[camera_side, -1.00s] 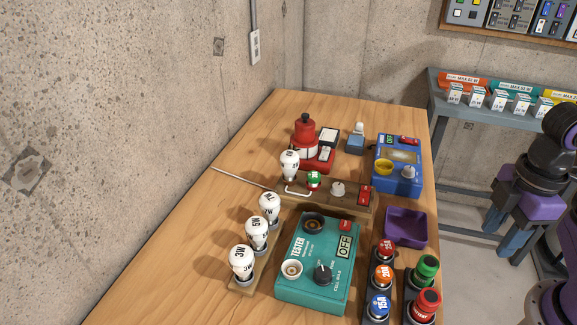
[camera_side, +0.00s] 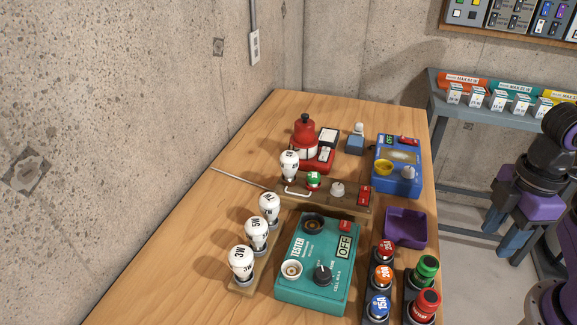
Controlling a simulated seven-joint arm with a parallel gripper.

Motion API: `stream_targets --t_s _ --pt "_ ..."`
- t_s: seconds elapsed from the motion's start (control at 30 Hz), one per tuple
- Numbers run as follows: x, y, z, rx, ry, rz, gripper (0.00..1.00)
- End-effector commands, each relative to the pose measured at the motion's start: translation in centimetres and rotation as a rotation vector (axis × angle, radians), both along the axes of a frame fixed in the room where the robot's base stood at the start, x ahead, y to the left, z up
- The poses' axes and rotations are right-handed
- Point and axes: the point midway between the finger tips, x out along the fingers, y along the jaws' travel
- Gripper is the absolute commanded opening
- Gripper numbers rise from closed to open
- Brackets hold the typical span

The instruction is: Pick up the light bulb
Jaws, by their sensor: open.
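Three white light bulbs with black wattage letters stand in a row on a wooden holder (camera_side: 240,289) at the table's left: the front bulb marked 3W (camera_side: 240,260), the middle bulb marked 5W (camera_side: 257,231) and the back bulb (camera_side: 269,206). The task does not single out one bulb. My gripper (camera_side: 508,232) shows at the right, beyond the table edge, with blue fingers pointing down. It is open, empty and far from all the bulbs.
A teal tester box (camera_side: 315,290) stands right of the bulb row, close to it. A purple tray (camera_side: 405,240), a blue device (camera_side: 398,170), several coloured buttons and a red device (camera_side: 305,140) fill the right and back. Bare wood (camera_side: 170,255) lies at the left, beside the concrete wall.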

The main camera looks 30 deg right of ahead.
Motion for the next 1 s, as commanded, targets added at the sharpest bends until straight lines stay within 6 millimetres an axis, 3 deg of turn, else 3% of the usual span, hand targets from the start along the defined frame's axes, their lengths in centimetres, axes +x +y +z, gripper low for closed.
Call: stream_targets --t_s 0.07,0.17,0.2,0.47,0.57,0.67,0.77,1.0 --pt "0.0 0.0 0.0 0.0 0.0 0.0 0.43" --pt "0.0 0.0 0.0 0.0 0.0 0.0 0.75" --pt "0.0 0.0 0.0 0.0 0.0 0.0 0.79" --pt "0.1 0.0 0.0 -0.003 -0.002 0.003 0.79" --pt "1.1 0.1 -0.2 -0.039 -0.022 0.043 0.79" --pt "3.5 0.4 -0.7 -0.127 -0.074 0.145 0.79" --pt "7.2 1.1 -1.1 -0.262 -0.147 0.304 0.79" --pt "16.6 5.2 -1.4 -0.621 -0.311 0.738 0.79"
